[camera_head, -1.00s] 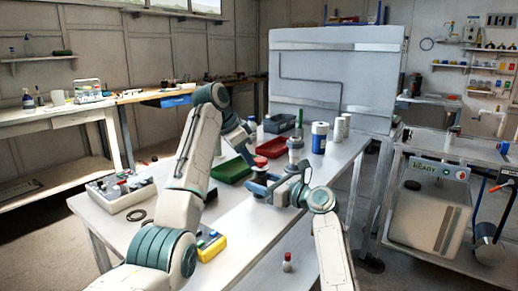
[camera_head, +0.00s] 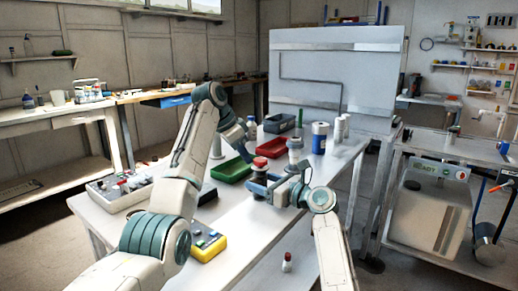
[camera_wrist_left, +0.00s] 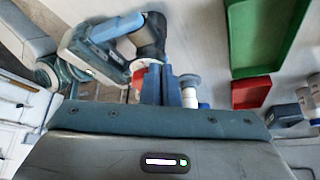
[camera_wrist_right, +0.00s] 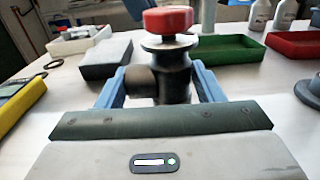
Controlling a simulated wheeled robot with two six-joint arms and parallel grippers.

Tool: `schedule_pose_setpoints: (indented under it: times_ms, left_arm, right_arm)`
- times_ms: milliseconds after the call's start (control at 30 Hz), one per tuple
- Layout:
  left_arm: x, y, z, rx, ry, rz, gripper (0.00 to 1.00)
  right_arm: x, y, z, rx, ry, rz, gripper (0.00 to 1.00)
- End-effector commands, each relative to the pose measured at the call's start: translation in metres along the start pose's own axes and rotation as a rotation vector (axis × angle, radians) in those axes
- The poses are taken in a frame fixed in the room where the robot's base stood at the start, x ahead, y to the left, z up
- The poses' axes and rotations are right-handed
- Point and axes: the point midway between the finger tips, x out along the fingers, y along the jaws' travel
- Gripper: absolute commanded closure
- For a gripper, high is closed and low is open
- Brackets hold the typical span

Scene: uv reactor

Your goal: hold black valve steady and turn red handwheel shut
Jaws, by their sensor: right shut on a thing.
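The black valve (camera_wrist_right: 173,75) stands upright in the right wrist view, with the red handwheel (camera_wrist_right: 167,20) on top. My right gripper (camera_wrist_right: 160,88) is shut on the valve body, one blue finger on each side. In the head view the handwheel (camera_head: 260,162) shows above my right gripper (camera_head: 260,184). My left gripper (camera_head: 248,154) is close behind the wheel there, partly hidden by its own arm. In the left wrist view its blue fingers (camera_wrist_left: 162,80) are nearly together with nothing seen between them; the red handwheel (camera_wrist_left: 140,82) shows beside them, partly covered.
A green tray (camera_head: 232,171) and a red tray (camera_head: 272,149) lie behind the valve on the white table (camera_head: 240,232). A blue-and-white canister (camera_head: 319,140) stands to the right. A yellow device (camera_head: 209,248) is near the front edge.

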Motion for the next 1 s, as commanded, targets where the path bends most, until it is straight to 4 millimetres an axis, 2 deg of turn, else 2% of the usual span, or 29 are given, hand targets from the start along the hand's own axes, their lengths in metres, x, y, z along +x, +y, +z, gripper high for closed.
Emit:
schedule_pose_setpoints:
  times_ms: [333,633,1000]
  left_arm:
    - [0.001,0.001,-0.002,0.003,0.004,0.001,1.00]
    - [-0.004,-0.002,0.005,0.002,0.003,0.000,1.00]
    - [-0.039,-0.002,-0.013,0.002,0.002,0.000,1.00]
  right_arm:
    - [0.001,0.002,0.000,0.000,0.000,0.006,0.69]
    - [0.001,0.002,0.000,0.000,0.000,0.005,0.69]
    - [0.000,0.001,0.000,0.000,0.000,0.002,0.69]
